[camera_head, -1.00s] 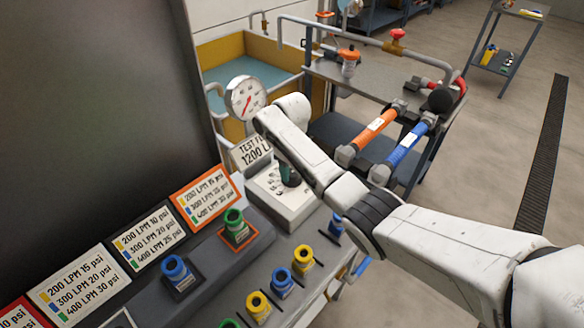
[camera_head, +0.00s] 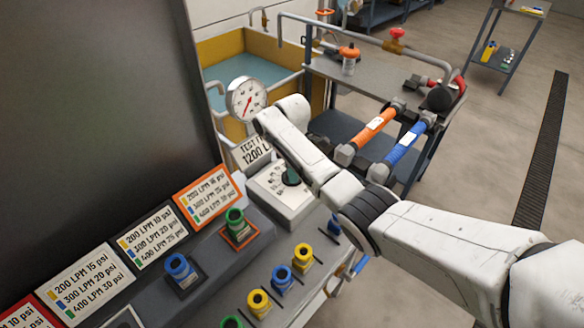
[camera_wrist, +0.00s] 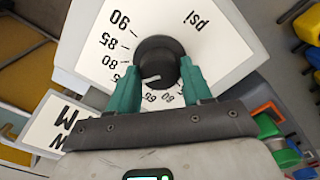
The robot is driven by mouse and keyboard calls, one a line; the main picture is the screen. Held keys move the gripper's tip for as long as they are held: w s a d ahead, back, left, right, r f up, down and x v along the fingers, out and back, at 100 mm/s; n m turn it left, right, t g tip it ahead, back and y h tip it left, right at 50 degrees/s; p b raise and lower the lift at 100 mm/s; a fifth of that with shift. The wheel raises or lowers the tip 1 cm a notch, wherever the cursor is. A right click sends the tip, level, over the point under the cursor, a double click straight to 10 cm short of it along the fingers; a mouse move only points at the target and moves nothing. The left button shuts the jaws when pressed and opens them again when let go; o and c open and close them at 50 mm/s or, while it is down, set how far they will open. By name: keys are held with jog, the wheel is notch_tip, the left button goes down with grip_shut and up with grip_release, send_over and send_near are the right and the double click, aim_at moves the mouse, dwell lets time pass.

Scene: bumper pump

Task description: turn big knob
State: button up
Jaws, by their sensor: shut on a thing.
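The big knob (camera_wrist: 157,62) is round and black, on a white dial plate (camera_wrist: 185,30) marked with numbers and "psi" in the wrist view. My gripper (camera_wrist: 156,80) has its two green fingers on either side of the knob, shut on it. In the head view my gripper (camera_head: 291,177) is a small green patch at the white dial box (camera_head: 283,203); my arm hides part of the box. The knob itself is hidden there. A white pointer line on the knob points toward the lower left in the wrist view.
A pressure gauge (camera_head: 247,97) with a red needle stands behind the box. Yellow, blue and green fittings (camera_head: 258,303) sit on the bench in front. A cart (camera_head: 375,85) with orange and blue-handled tools stands to the right. A dark panel (camera_head: 90,110) is at the left.

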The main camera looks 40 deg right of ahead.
jog(key=n, duration=0.5)
jog(key=shift+n, duration=0.3)
dwell(0.5)
jog(key=o, duration=1)
jog(key=shift+o, duration=0.2)
notch_tip(320, 180, up, 11)
jog(key=b, duration=0.1)
jog(key=shift+f, duration=0.15)
